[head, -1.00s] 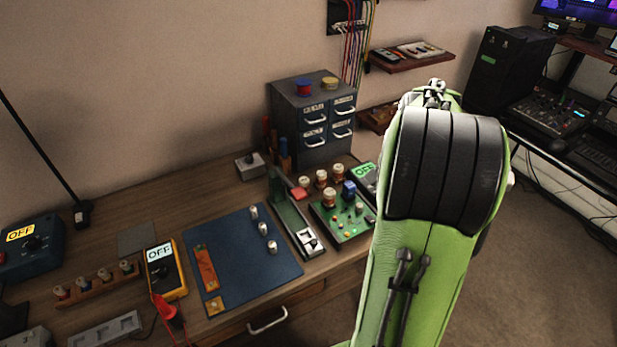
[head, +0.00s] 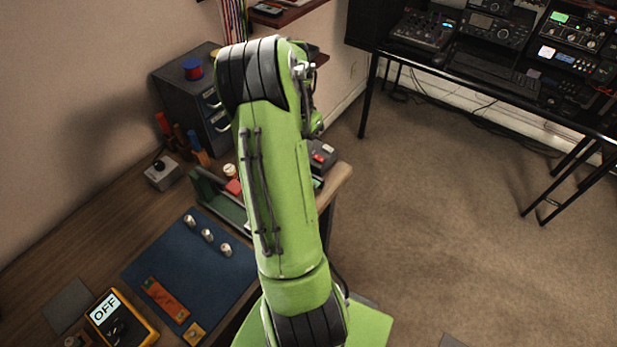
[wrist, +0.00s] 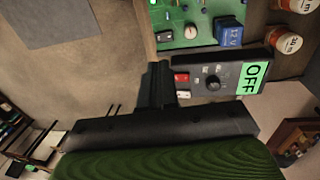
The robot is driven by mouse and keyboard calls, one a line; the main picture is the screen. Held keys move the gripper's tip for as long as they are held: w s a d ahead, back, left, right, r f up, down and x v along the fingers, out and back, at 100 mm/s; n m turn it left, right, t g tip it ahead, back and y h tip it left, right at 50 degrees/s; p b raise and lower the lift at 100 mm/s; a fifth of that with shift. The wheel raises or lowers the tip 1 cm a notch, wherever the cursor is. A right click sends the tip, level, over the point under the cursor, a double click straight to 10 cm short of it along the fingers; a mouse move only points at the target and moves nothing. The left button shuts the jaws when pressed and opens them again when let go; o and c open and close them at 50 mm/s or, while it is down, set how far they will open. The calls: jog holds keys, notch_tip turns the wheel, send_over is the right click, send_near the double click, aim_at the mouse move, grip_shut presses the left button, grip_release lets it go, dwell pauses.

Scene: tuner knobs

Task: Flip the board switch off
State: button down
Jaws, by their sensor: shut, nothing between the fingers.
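The green circuit board (wrist: 203,38) is at the top of the wrist view. It carries a blue 12V block (wrist: 228,30) and small parts, among them a small white-and-black piece (wrist: 165,37) near its edge that may be the switch; its setting is too small to tell. My gripper (wrist: 158,72) is shut and empty, its dark fingers pointing toward the board's near edge, apparently apart from it. In the head view my green arm hides the board and the gripper.
A black box with a knob and a green OFF display (wrist: 255,77) lies right beside the fingers. Brown-capped jars (wrist: 282,42) stand beyond. In the head view a blue mat (head: 190,262), grey cabinet (head: 180,95) and yellow meter (head: 122,320) are on the bench; open floor lies right.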

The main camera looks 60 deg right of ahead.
jog(key=f, duration=0.3)
jog(key=s+f+b, duration=0.1)
jog(key=f, duration=0.7)
jog(key=shift+s+a+f+b, duration=0.1)
jog(key=shift+s+f+b, duration=0.05)
jog(key=shift+s+b, duration=0.2)
